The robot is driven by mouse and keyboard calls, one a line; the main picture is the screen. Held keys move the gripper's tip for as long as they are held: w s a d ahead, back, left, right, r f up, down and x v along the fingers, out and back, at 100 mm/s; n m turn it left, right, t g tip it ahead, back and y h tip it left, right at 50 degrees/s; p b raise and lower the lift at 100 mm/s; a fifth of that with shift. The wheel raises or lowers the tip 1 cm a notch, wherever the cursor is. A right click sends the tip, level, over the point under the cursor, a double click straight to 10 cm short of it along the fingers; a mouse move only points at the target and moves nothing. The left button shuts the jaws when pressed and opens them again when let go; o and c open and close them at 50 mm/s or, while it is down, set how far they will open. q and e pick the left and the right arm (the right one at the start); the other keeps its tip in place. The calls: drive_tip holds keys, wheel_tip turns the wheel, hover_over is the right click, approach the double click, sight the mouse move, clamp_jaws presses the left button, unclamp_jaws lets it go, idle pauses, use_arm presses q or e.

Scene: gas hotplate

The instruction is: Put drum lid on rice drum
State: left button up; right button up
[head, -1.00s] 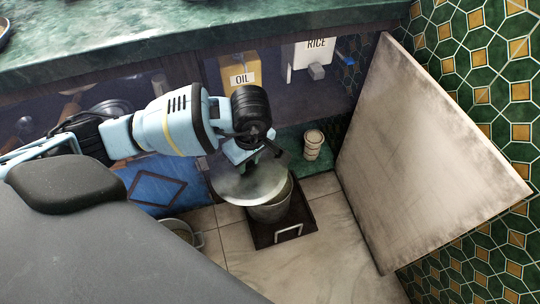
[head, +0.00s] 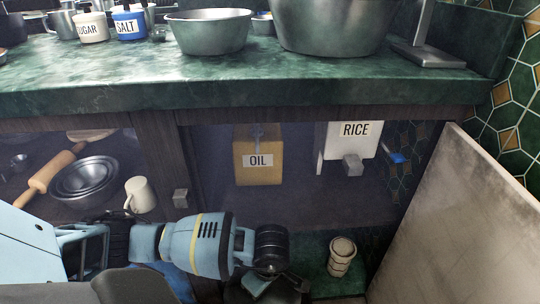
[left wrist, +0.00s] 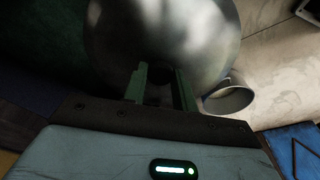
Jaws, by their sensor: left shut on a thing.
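In the left wrist view my left gripper (left wrist: 161,90) is shut on the drum lid (left wrist: 165,35), a round shiny metal disc that fills the upper middle. In the head view the left gripper (head: 275,289) hangs at the bottom edge, and the lid is out of sight there. A metal vessel (left wrist: 230,97) with a round rim shows beside the lid, partly hidden behind it; I cannot tell whether it is the rice drum. A white container labelled RICE (head: 342,142) is in the cabinet. My right gripper is not in view.
A box labelled OIL (head: 257,165) stands left of the RICE container. A small ribbed cup (head: 341,256) stands right of my gripper. The green counter (head: 250,95) overhangs the cabinet. A pale door panel (head: 470,220) blocks the right side. Pale floor (left wrist: 270,50) shows beside the lid.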

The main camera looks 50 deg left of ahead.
use_arm(q)
drive_tip(key=shift+r, duration=0.1)
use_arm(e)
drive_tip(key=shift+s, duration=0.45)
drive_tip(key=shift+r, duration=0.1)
use_arm(q)
drive_tip(key=shift+f+b, duration=0.45)
drive_tip(key=shift+f, duration=0.55)
drive_tip(key=shift+f+b, duration=0.5)
drive_tip(key=shift+f, duration=0.35)
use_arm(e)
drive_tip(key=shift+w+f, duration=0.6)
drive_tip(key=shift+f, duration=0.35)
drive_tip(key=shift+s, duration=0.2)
use_arm(q)
drive_tip(key=shift+f, duration=0.1)
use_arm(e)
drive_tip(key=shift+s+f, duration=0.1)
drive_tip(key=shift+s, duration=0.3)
use_arm(q)
drive_tip(key=shift+f, duration=0.25)
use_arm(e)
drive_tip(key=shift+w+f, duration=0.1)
